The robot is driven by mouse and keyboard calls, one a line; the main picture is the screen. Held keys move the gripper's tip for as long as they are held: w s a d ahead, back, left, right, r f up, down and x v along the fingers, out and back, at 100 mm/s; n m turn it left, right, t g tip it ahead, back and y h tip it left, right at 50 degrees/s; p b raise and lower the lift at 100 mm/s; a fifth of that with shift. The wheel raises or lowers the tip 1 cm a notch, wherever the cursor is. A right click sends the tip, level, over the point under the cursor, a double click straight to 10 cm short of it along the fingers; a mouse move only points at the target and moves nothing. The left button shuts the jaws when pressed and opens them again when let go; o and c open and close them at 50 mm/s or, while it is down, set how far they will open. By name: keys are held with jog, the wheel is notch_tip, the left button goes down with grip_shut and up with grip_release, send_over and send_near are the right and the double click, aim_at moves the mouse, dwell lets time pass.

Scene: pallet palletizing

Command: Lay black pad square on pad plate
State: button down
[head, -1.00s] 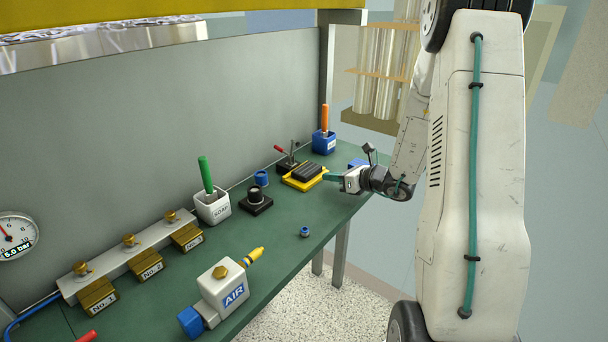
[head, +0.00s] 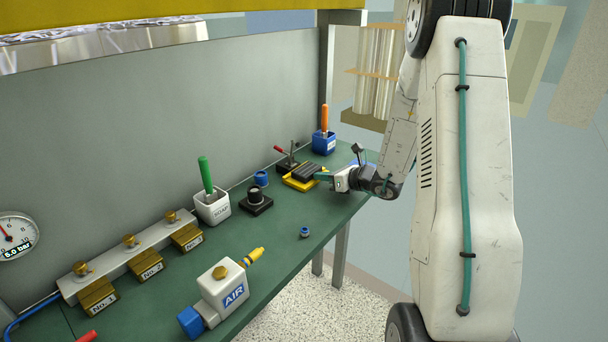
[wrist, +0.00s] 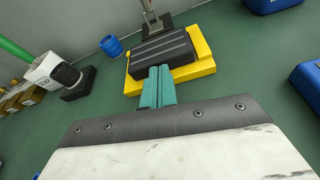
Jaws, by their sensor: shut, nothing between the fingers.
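The black ribbed pad (wrist: 162,48) lies on the yellow pad plate (wrist: 204,70) in the wrist view. Its near edge runs roughly along the plate's near edge, and more yellow shows at the right than at the left. Both also show in the head view, the pad (head: 307,170) above the plate (head: 298,184). My gripper (wrist: 159,72) has its teal fingers together and empty, with the tips at the pad's near edge. I cannot tell whether they touch it. In the head view my gripper (head: 320,176) reaches in from the right.
A clamp with a red handle (head: 280,150) stands behind the plate. A blue cup with an orange handle (head: 324,141) is at the back right. A blue ring (head: 261,178) and a black knob on a base (head: 256,198) stand left.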

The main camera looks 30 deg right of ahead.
dwell(0.4)
jog(key=shift+s+d, duration=0.35)
jog(key=shift+s, duration=0.55)
jog(key=shift+s+d, duration=0.35)
jog(key=shift+s, duration=0.55)
